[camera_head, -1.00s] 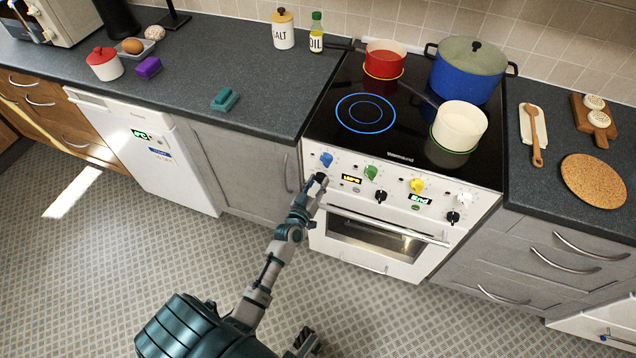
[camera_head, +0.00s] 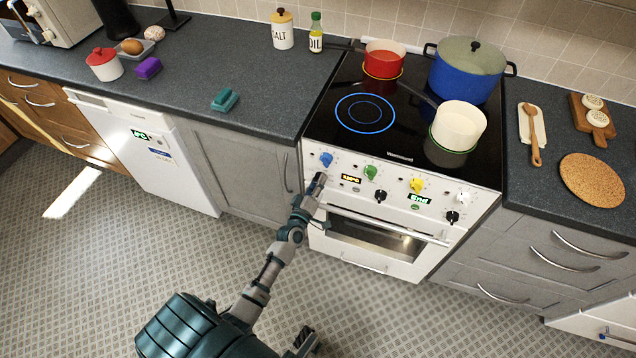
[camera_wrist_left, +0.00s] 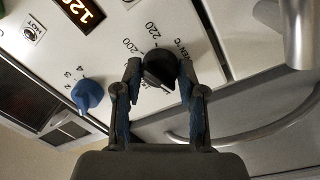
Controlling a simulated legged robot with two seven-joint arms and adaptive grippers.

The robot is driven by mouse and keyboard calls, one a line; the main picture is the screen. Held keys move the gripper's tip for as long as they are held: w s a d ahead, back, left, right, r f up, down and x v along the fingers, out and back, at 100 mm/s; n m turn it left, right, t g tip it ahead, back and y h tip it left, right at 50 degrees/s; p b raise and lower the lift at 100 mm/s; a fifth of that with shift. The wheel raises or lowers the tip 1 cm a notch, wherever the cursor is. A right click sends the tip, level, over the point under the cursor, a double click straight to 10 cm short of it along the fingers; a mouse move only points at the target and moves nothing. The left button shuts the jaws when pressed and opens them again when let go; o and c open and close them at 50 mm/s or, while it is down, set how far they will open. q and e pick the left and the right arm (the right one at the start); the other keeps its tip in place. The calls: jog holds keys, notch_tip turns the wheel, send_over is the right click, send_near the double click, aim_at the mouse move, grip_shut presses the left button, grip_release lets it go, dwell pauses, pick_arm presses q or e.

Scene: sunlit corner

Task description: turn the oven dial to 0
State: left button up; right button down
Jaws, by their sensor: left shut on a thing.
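The oven dial (camera_wrist_left: 160,68) is a black knob on the white front panel, with printed numbers such as 200 and 220 and a °C mark around it in the left wrist view. My left gripper (camera_wrist_left: 160,78) is shut on it, one finger on each side. In the head view my left gripper (camera_head: 318,181) is at the left end of the stove's panel and hides the dial. An amber display (camera_wrist_left: 80,10) beside the dial starts with 12 in the wrist view; the rest is cut off.
A blue knob (camera_head: 326,159) is just above my gripper. Green (camera_head: 370,172) and yellow (camera_head: 417,185) knobs and two more black knobs are further right. The oven handle (camera_head: 388,226) runs below. Pots stand on the black hob (camera_head: 330,122).

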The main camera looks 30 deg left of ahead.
pick_arm(q)
jog(key=shift+a+n, duration=0.1)
jog(key=shift+n, duration=0.2)
jog(key=o, duration=1.1)
jog(key=shift+o, duration=0.2)
jog(key=s+d, duration=0.2)
jog(key=s, duration=0.9)
jog(key=shift+s+f, duration=0.35)
jog(key=shift+f, duration=0.1)
